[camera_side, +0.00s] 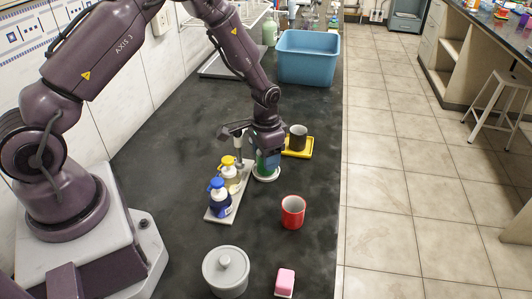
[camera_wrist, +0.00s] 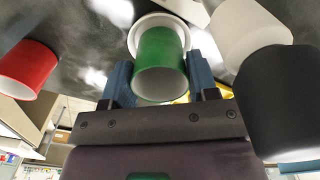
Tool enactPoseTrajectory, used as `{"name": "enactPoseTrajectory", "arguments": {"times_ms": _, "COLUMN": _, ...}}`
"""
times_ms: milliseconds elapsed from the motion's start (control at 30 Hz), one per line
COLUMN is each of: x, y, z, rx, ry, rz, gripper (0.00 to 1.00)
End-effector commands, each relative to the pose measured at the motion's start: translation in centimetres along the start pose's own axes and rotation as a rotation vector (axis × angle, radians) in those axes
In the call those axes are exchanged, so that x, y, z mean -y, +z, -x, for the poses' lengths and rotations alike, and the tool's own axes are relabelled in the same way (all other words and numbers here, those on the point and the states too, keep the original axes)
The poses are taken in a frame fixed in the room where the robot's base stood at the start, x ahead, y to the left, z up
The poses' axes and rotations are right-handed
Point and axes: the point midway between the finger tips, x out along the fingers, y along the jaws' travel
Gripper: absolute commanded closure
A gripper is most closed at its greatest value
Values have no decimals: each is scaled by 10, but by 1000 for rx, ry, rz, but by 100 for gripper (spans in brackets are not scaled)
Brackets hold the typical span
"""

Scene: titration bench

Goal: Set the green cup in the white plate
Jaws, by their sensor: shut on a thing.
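The green cup (camera_wrist: 160,65) stands between the two blue fingers of my gripper (camera_wrist: 158,78) in the wrist view, its open mouth towards the camera. My gripper (camera_side: 266,158) is shut on it, pointing down. In the side view only a low strip of the green cup (camera_side: 263,169) shows below the fingers. The white plate (camera_side: 266,178) lies on the dark bench directly under the cup; its rim also shows behind the cup in the wrist view (camera_wrist: 150,20). The cup is at or just above the plate; I cannot tell whether they touch.
A yellow tray (camera_side: 297,153) with a dark cup (camera_side: 298,137) is just behind. A red cup (camera_side: 292,212) stands in front, right. A white lidded pot (camera_side: 226,272) and pink block (camera_side: 285,282) are nearer.

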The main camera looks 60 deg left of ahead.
Motion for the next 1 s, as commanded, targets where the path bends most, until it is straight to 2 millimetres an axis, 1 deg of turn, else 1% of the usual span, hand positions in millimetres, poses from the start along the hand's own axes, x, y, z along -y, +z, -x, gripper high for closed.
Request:
{"name": "enactPoseTrajectory", "arguments": {"times_ms": 933, "x": 0, "y": 0, "z": -6, "rx": 0, "ry": 0, "rz": 0, "gripper": 61}}
{"name": "enactPoseTrajectory", "arguments": {"times_ms": 967, "x": 0, "y": 0, "z": -6, "rx": 0, "ry": 0, "rz": 0, "gripper": 44}}
{"name": "enactPoseTrajectory", "arguments": {"times_ms": 1000, "x": 0, "y": 0, "z": -6, "rx": 0, "ry": 0, "rz": 0, "gripper": 35}}
